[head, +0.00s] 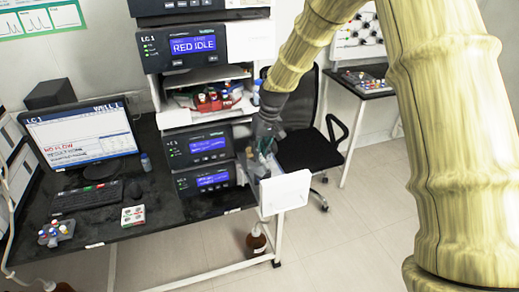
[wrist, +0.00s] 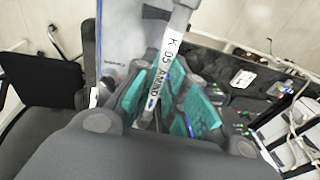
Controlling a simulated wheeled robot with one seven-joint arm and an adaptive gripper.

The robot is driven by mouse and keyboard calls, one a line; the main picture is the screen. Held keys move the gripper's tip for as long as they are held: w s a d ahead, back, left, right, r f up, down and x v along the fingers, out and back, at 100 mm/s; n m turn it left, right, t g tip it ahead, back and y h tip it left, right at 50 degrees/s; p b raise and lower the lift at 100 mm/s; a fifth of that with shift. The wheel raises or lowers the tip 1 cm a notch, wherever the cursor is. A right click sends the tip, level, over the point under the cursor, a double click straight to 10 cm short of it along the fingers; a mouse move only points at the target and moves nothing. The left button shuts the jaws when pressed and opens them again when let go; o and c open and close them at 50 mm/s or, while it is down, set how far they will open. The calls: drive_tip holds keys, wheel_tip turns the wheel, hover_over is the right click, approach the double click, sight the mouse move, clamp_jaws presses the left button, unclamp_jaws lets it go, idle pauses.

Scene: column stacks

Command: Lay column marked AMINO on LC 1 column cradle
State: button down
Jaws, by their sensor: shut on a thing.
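The column marked AMINO (wrist: 162,75) is a slim silver tube with a white label reading "K 05 AMINO" in the wrist view. My gripper (wrist: 165,108) is shut on it, with teal pads on both sides. The column runs tilted from top right down between the pads. In the head view my gripper (head: 264,148) is at the right side of the LC 1 stack (head: 185,146), above a bracket with a white front panel (head: 285,193). I cannot tell whether that bracket is the cradle, or whether the column touches anything. The column is not clear in the head view.
The LC 1 display reads "RED IDLE". A shelf with red-capped bottles (head: 212,98) is below it. A monitor (head: 80,138), a keyboard (head: 86,197) and a small vial tray (head: 133,216) are on the black bench. A dark chair (head: 300,150) stands behind my gripper.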

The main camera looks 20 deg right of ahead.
drive_tip(key=shift+s+f+b, duration=0.3)
drive_tip(key=shift+f+b, duration=0.05)
drive_tip(key=shift+b, duration=0.05)
drive_tip(key=shift+w+f+b, duration=0.25)
drive_tip(key=shift+f+b, duration=0.4)
drive_tip(key=shift+f, duration=0.4)
drive_tip(key=shift+s+f, duration=0.15)
drive_tip(key=shift+f, duration=0.5)
drive_tip(key=shift+f+b, duration=0.35)
drive_tip(key=shift+f, duration=0.15)
drive_tip(key=shift+f, duration=0.55)
drive_tip(key=c, duration=1.4)
unclamp_jaws()
drive_tip(key=shift+o, duration=0.2)
wheel_tip(320, 180, up, 12)
drive_tip(key=s+d, duration=0.1)
drive_tip(key=shift+d, duration=0.4)
